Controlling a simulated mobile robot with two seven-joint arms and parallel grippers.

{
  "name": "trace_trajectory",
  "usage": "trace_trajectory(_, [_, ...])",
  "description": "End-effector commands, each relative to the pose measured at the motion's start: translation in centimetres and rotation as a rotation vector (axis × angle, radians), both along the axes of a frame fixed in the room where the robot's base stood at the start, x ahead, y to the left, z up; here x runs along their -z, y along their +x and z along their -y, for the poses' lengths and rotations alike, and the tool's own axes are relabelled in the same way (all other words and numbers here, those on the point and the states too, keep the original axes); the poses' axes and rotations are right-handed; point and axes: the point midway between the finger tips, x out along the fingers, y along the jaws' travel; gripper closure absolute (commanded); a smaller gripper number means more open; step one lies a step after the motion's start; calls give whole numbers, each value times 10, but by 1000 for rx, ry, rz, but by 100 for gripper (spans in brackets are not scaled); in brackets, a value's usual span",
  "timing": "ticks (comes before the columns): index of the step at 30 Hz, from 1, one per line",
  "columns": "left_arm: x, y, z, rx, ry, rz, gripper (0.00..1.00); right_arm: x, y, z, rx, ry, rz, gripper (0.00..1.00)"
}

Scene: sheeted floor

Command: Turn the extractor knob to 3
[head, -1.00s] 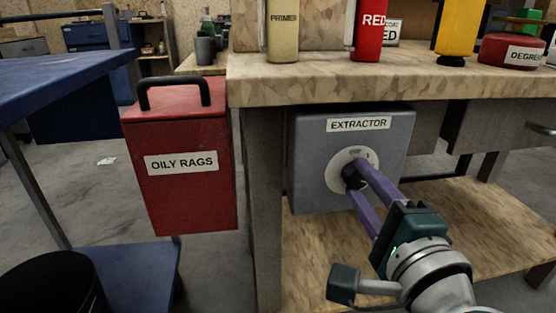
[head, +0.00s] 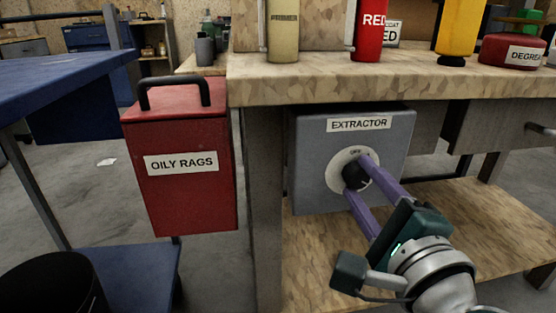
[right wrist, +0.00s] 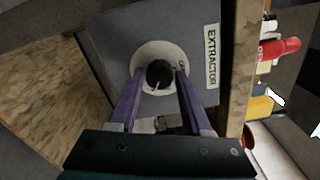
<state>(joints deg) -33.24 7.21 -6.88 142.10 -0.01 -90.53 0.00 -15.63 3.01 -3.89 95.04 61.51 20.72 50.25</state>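The extractor knob (head: 354,178) is a dark round knob on a white dial (head: 335,165), set in a grey box labelled EXTRACTOR (head: 308,165). OFF is printed at the top of the dial; other figures are hidden or too small to read. In the right wrist view the knob (right wrist: 158,74) has a small pale mark at its lower edge. My right gripper (head: 358,176) has its two purple fingers on either side of the knob. The right wrist view shows gaps between fingers and knob, so the gripper is open around it. My left gripper is not in view.
The box hangs under a workbench (head: 400,85), above a wooden lower shelf (head: 500,225). Bottles and cans stand on the bench top. A blue table (head: 60,75) is at the far left.

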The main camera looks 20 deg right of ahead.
Motion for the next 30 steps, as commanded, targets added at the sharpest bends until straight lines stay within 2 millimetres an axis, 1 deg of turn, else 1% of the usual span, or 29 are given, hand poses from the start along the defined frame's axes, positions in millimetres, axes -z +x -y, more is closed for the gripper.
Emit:
trace_trajectory(1, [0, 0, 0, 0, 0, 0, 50, 0, 0, 0, 0, 0, 0, 44])
trace_trajectory(5, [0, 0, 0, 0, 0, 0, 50, 0, 0, 0, 0, -1, 0, 29])
trace_trajectory(14, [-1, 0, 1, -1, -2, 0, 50, 1, -3, -1, -2, -3, -2, 29])
trace_trajectory(17, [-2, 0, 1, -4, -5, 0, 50, 1, -14, -4, -2, -3, -4, 29])
trace_trajectory(24, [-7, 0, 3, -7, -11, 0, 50, 1, -61, -15, -3, -3, -6, 29])
trace_trajectory(27, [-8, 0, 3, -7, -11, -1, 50, 1, -78, -19, -3, -3, -5, 29])
trace_trajectory(30, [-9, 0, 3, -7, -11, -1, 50, 1, -90, -22, -1, -2, -3, 29])
